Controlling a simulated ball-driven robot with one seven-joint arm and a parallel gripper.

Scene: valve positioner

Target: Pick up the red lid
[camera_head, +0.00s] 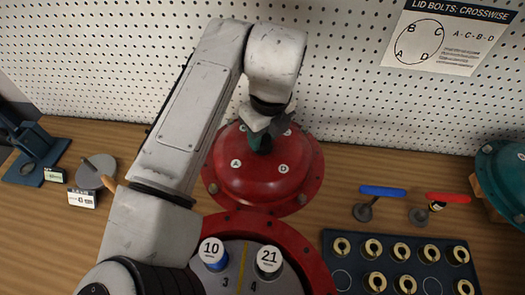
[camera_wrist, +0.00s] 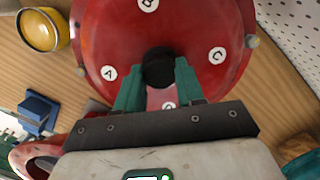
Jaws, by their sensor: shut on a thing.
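The red lid (camera_head: 262,176) is a round dome with a flat flange and white letter tags, in the middle of the head view behind the red housing. It fills the upper middle of the wrist view (camera_wrist: 195,30). A dark round knob (camera_wrist: 158,68) stands at its centre. My gripper (camera_wrist: 160,85) has its green fingers on either side of this knob and is shut on it. In the head view my gripper (camera_head: 262,140) is over the lid's top, and the arm hides part of the lid. I cannot tell whether the lid touches the table.
The open red housing (camera_head: 305,250) holds cylinders tagged 10 (camera_head: 211,250) and 21 (camera_head: 269,258). A dark tray (camera_head: 400,245) with several brass rings is at right, near blue (camera_head: 382,190) and red (camera_head: 447,197) handles. A teal dome (camera_head: 505,170) is far right. A pegboard stands behind.

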